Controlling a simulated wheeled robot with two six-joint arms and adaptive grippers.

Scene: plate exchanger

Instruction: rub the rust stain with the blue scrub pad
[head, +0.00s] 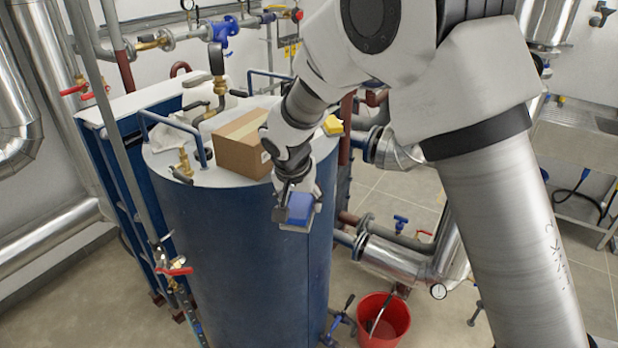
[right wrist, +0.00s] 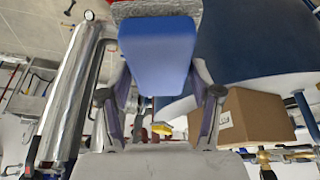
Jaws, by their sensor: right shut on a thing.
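My right gripper (head: 292,212) is shut on the blue scrub pad (head: 303,206) and holds it at the upper right side of the dark blue tank (head: 255,260), just below the tank's pale top. In the right wrist view the pad (right wrist: 158,52) sits between the two fingers, with its grey rough layer (right wrist: 155,10) at the far end. I cannot tell whether the pad touches the tank wall. No rust stain shows in either view; the pad and gripper hide part of the wall. My left gripper is not in view.
A cardboard box (head: 240,143) and a yellow object (head: 333,125) stand on the tank top, close to my right arm. A blue handrail (head: 176,124) and brass valves are at its left. A red bucket (head: 384,318) stands on the floor, with silver pipes (head: 392,262) behind it.

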